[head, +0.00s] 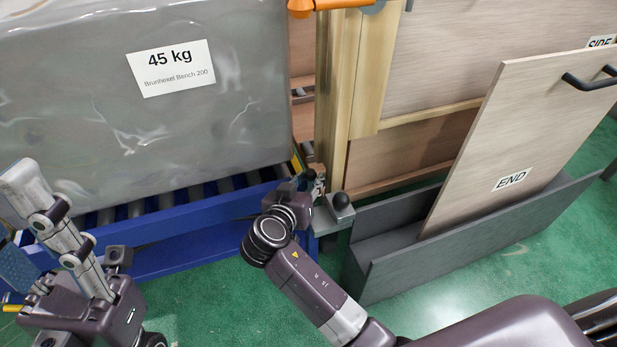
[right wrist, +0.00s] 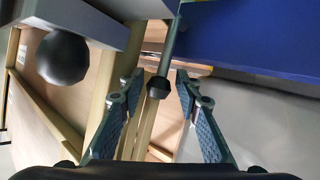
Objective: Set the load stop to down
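A thin grey rod with a black tip (right wrist: 160,88) shows in the right wrist view and looks like the handle of the load stop; I cannot tell its set position. My right gripper (right wrist: 157,96) is open, its two fingers on either side of the rod's tip with gaps showing. In the head view the right gripper (head: 318,180) is at the corner of the blue conveyor (head: 195,225), and the rod is hidden or too small there. My left gripper (head: 22,222) is at the lower left, its fingers apart and nothing seen between them.
A big grey wrapped load (head: 90,110) labelled 45 kg stands on the conveyor's rollers. A dark ball knob (head: 342,201) on a grey bracket is close beside the right gripper. A grey bin (head: 400,265) holds a wooden END panel (head: 500,150). Wooden posts (head: 345,90) rise behind.

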